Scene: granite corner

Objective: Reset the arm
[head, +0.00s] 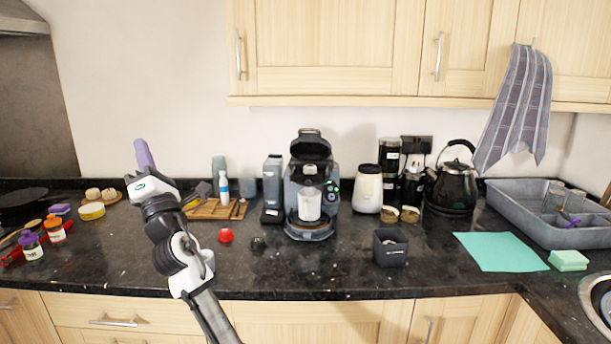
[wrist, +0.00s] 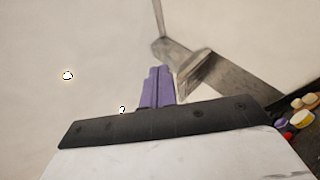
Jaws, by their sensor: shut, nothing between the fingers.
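My gripper (head: 143,154) is raised above the left part of the counter in the head view, with its purple fingers pointing up in front of the wall. In the wrist view the purple fingers (wrist: 158,87) are closed together with nothing between them. The gripper touches nothing that I can see. My arm rises from the bottom of the head view, left of the middle, and hides part of the counter behind it.
The dark counter (head: 330,275) holds a coffee machine (head: 310,190), a red pod (head: 226,235), a dark box (head: 390,247), a kettle (head: 455,188), a teal mat (head: 500,251) and a grey tray (head: 507,205). Jars (head: 55,229) stand at left. Wall cabinets (head: 340,50) hang above.

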